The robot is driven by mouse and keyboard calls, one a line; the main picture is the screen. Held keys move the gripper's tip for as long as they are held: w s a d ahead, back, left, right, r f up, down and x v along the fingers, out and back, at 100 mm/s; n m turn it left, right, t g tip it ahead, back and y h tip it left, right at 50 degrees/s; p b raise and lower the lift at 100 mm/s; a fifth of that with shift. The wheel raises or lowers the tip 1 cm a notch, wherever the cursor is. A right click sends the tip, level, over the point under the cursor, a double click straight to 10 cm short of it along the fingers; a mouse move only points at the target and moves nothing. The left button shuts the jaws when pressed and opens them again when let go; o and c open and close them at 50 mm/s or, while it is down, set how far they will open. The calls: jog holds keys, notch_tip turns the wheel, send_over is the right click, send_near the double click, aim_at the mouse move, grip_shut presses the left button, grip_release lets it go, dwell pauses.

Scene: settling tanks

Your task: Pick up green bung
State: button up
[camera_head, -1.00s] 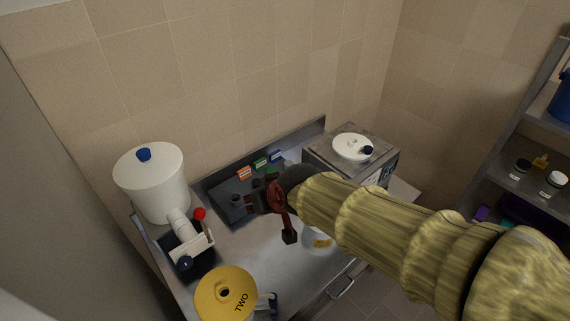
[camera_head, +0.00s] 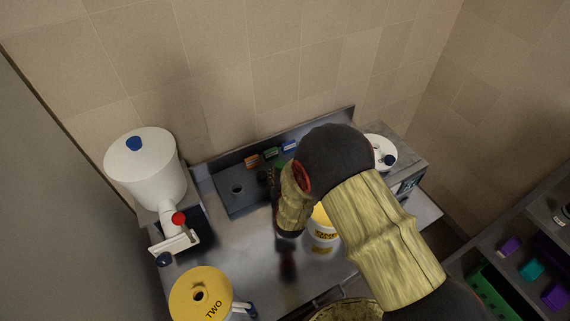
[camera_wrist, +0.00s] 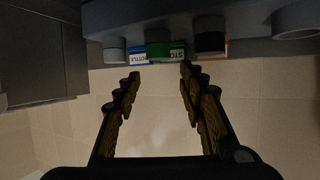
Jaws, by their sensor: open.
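In the wrist view a green piece, which looks like the green bung (camera_wrist: 158,48), shows at the grey rack's edge, between and beyond my fingertips. A green label lies right behind it, so its outline is hard to separate. My gripper (camera_wrist: 160,73) is open with nothing between its fingers; the bung is apart from them. In the head view my arm covers most of the gripper, which is over the rack (camera_head: 224,184), and I cannot make out the bung there.
Orange (camera_head: 252,161), green (camera_head: 271,153) and blue (camera_head: 290,146) labels stand behind the rack. A white tank (camera_head: 146,175) stands left, a yellow-lidded container (camera_head: 200,295) in front. A yellow-and-white container (camera_head: 321,222) is close by my arm. A shelf (camera_head: 500,215) is at right.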

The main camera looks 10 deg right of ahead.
aim_at(280, 164)
jog(key=x, duration=0.3)
jog(key=f+x, duration=0.1)
jog(key=x, duration=0.2)
jog(key=shift+d+b, duration=0.1)
jog(key=shift+b, duration=0.25)
jog(key=shift+c, duration=0.8)
jog(key=c, duration=0.6)
